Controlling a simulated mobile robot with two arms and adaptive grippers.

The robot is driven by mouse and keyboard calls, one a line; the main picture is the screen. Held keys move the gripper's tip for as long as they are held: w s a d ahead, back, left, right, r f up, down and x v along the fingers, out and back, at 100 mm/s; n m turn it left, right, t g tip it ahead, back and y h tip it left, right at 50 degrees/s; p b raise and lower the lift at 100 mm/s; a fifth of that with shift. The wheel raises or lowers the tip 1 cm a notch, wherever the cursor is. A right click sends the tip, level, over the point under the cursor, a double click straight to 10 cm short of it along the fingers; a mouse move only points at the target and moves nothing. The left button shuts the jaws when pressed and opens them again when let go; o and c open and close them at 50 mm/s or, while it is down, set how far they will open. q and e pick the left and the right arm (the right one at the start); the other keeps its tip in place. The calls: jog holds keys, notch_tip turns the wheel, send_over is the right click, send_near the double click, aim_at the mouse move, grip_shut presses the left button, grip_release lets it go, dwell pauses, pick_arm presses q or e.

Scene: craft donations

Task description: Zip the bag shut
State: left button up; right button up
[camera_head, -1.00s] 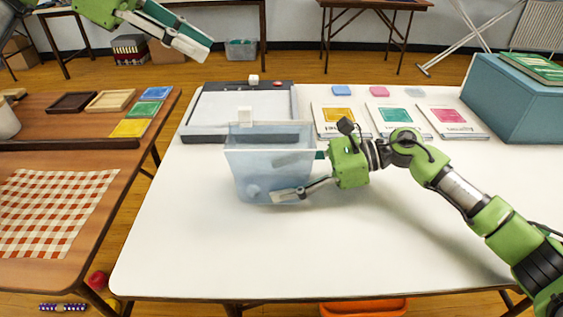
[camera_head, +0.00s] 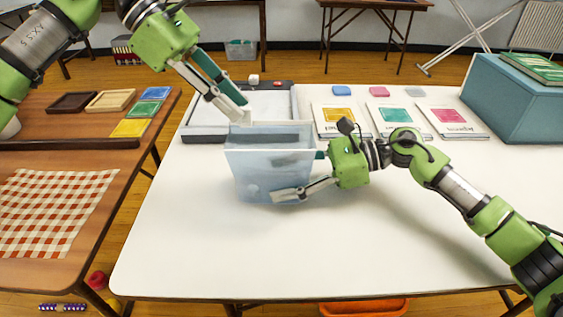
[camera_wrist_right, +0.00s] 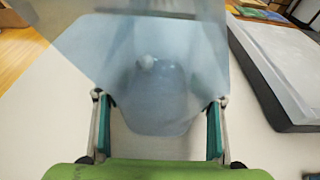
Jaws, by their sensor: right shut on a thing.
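The bag (camera_head: 262,172) is translucent blue and stands upright on the white table, its mouth spread open with a pale rim. It also fills the middle of the right wrist view (camera_wrist_right: 150,95). My right gripper (camera_head: 295,175) is shut on the bag from its right side, one finger across its front. My left gripper (camera_head: 244,110) is at the bag's top left corner, its fingers apart and pointing down. Its tips cover the spot of the white pull tab, so I cannot tell whether they touch it.
Several cards (camera_head: 392,120) lie at back right beside a teal box (camera_head: 515,100). The front of the white table (camera_head: 300,255) is clear.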

pick_arm(q)
jog(key=shift+d+f, duration=0.25)
jog(key=shift+f, duration=0.05)
dwell(0.6)
grip_shut()
jog(key=s+d, duration=0.1)
jog(key=d, duration=0.8)
jog(key=shift+d, duration=0.25)
dwell(1.5)
jog(key=shift+o, duration=0.8)
grip_release()
jog(key=shift+c, duration=0.8)
